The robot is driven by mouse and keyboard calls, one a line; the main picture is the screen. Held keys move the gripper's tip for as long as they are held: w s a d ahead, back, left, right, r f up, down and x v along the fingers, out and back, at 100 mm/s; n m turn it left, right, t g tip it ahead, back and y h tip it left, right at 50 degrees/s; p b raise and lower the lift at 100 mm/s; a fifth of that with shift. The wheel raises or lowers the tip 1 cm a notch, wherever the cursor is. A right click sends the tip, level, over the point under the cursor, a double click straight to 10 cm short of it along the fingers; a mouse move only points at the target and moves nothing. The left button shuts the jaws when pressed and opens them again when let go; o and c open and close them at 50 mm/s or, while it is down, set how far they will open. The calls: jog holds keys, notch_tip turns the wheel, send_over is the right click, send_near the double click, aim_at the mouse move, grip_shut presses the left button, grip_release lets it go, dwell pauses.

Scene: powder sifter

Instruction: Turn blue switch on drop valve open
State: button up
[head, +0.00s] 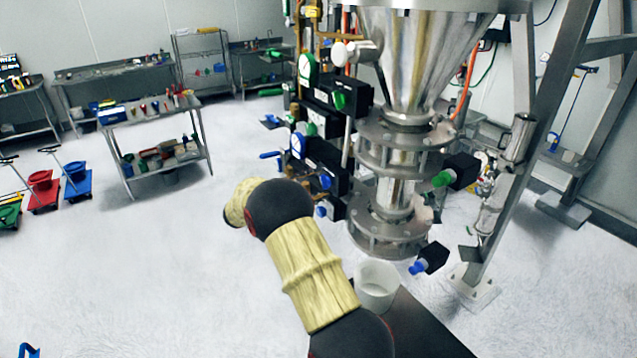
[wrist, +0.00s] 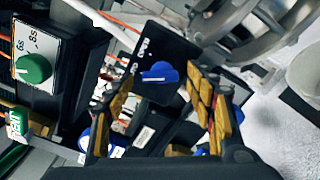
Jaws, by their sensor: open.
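In the wrist view, a blue rotary switch (wrist: 160,72) sits on a black box face with small white lettering. My gripper (wrist: 162,92) is open, with one gold-padded finger to the left of the switch and one to the right. The switch shows in the gap between the fingers, and I see no contact. How far the fingertips are from the panel is hard to tell. In the head view, blue knobs (head: 325,181) show on the black boxes beside the steel column; I cannot tell which is this switch. My gripper is hidden there behind my arm.
A green knob (wrist: 33,69) on a white-faced panel is left of my gripper. Steel flanges (wrist: 240,30) are close at upper right. The steel hopper (head: 405,60) stands on a frame. A white bucket (head: 377,285) is beside my arm. Open floor lies left.

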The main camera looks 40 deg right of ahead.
jog(key=shift+d, duration=0.5)
jog(key=shift+c, duration=0.2)
jog(key=c, duration=1.1)
